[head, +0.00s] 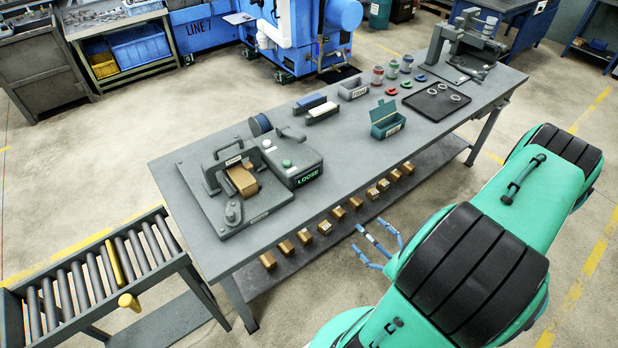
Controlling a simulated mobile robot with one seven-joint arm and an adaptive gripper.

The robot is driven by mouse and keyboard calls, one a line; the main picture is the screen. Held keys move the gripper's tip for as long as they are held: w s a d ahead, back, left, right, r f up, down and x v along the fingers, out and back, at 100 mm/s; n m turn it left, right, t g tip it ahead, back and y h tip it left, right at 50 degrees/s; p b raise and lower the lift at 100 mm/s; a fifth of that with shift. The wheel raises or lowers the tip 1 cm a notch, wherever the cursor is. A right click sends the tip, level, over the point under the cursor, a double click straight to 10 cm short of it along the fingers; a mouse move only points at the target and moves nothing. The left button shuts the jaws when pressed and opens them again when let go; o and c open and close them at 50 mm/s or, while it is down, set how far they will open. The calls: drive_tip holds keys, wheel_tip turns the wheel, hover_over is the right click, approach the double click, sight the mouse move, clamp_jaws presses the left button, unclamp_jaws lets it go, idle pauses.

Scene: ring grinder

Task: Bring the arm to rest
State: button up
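My gripper (369,234) shows as blue, spread fingers at the lower middle of the head view, just off the near long side of the grey workbench (330,190). It points toward the bench and appears open. A slim blue-grey part lies between the outer fingers, and I cannot tell whether it is another finger. I see no clear object in the grip. My green and black arm links cover the lower right and hide part of the floor.
On the bench stand a clamp fixture (232,178) with a brown block, a "LOOSE" control box (291,158), an open green box (387,122), a black tray (436,102) and a grey press (465,50). Several brown blocks lie on the lower shelf. A roller conveyor (92,270) is left.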

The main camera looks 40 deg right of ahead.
drive_tip(key=shift+s, duration=1.8)
drive_tip(key=w+a+r+n+g+y, duration=0.45)
drive_tip(key=a+r+n+g, duration=0.25)
drive_tip(key=a+r+n, duration=0.25)
drive_tip(key=w+a+r+n+g+y, duration=0.3)
drive_tip(key=a+r+n+g+y, duration=0.2)
drive_tip(key=a+r+n+g, duration=0.45)
drive_tip(key=s+a+r+n+t+h, duration=0.1)
drive_tip(key=a+r+n+h, duration=0.3)
drive_tip(key=r+n, duration=0.4)
drive_tip(key=s+a+r+n+t+h, duration=0.2)
drive_tip(key=a+r+n+h, duration=0.3)
drive_tip(key=r+n, duration=0.4)
wheel_tip(320, 180, up, 4)
drive_tip(key=shift+s+a+r+t, duration=0.15)
drive_tip(key=shift+a+t, duration=0.15)
drive_tip(key=shift+t, duration=0.25)
